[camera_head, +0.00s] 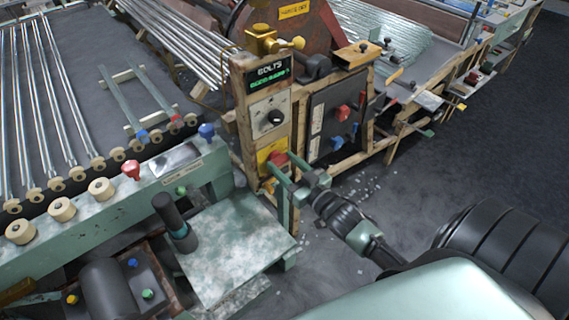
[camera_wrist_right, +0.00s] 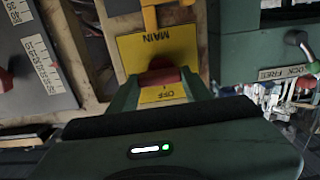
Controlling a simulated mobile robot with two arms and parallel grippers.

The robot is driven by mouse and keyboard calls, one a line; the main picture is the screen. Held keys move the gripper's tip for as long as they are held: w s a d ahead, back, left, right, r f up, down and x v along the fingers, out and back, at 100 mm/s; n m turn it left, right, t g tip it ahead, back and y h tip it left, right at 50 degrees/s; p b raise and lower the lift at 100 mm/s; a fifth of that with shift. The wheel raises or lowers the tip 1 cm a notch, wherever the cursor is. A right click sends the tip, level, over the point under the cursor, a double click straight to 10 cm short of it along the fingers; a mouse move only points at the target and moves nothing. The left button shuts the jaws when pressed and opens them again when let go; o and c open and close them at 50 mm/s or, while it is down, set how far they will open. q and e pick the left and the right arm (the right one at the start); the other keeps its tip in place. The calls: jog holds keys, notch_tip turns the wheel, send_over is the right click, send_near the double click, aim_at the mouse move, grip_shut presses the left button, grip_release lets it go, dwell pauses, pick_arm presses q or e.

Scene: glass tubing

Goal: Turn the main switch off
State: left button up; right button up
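The main switch is a red handle (camera_head: 279,158) on a yellow plate low on the wooden control post. In the right wrist view the red handle (camera_wrist_right: 163,78) lies across the yellow plate (camera_wrist_right: 160,50), whose words "MAIN" and "OFF" appear upside down. My right gripper (camera_head: 281,176) is at the switch, pointing at the plate. In the wrist view its two green fingers (camera_wrist_right: 160,88) stand apart, one on each side of the handle. I cannot tell whether they touch it. My left gripper is not in view.
Above the switch are a black knob (camera_head: 275,117) and a lit display (camera_head: 270,77). A dark panel (camera_head: 337,115) with red and blue controls stands to the right. A green bench (camera_head: 235,250) is at the lower left. Open floor (camera_head: 500,140) lies at the right.

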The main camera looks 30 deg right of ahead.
jog(key=c, duration=0.3)
jog(key=shift+n, duration=0.4)
jog(key=n+p, duration=0.1)
jog(key=n, duration=0.1)
jog(key=shift+r+n, duration=0.1)
jog(key=shift+n, duration=0.3)
jog(key=n+p, duration=0.1)
jog(key=n, duration=0.3)
jog(key=shift+a, duration=0.15)
jog(key=n, duration=0.5)
jog(key=shift+a, duration=0.1)
jog(key=n+b, duration=0.1)
jog(key=n, duration=0.4)
jog(key=shift+n, duration=0.4)
jog(key=o, duration=1.3)
